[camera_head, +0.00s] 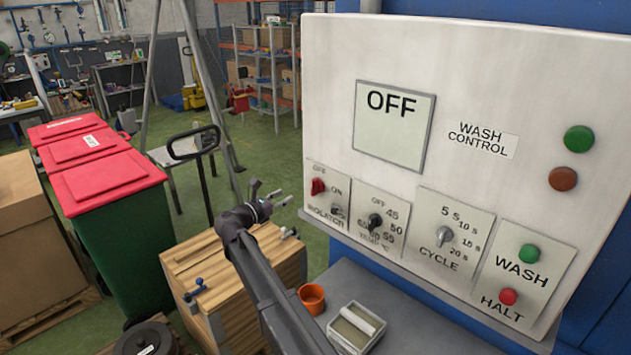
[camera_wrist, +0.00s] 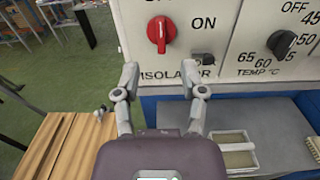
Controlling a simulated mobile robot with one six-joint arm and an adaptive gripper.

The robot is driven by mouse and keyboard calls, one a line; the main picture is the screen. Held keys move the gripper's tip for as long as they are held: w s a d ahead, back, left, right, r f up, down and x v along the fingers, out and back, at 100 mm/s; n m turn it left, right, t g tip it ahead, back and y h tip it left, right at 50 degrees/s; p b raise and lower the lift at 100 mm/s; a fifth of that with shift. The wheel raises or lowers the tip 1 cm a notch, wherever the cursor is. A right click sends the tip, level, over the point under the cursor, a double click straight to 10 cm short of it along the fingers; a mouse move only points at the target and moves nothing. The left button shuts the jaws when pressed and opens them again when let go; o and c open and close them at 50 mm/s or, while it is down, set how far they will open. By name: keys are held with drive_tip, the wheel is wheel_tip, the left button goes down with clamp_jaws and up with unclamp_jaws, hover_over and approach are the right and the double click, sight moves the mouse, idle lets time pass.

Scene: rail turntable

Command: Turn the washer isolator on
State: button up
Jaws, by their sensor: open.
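The wash control panel (camera_head: 480,70) is white, and its display (camera_head: 392,125) reads OFF. The isolator is a red rotary knob (camera_head: 318,186) at the panel's lower left, between the labels OFF and ON. It shows large in the wrist view (camera_wrist: 161,33), with its grip ridge standing upright and pointing toward OFF above. My gripper (camera_head: 277,193) is open and empty, left of and slightly below the knob in the head view. In the wrist view my two fingers (camera_wrist: 160,80) are spread below the knob, apart from it.
The black temperature knob (camera_head: 375,221), grey cycle knob (camera_head: 444,236), green WASH button (camera_head: 529,253) and red HALT button (camera_head: 508,297) sit to the right. Below are a ledge with a white tray (camera_head: 337,340), an orange cup (camera_head: 312,296) and a wooden crate (camera_head: 290,268).

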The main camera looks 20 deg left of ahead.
sight(312, 181)
drive_tip(key=x, duration=1.3)
drive_tip(key=shift+w+d, duration=0.1)
drive_tip(key=shift+w, duration=0.2)
drive_tip(key=shift+s+r, duration=0.1)
clamp_jaws()
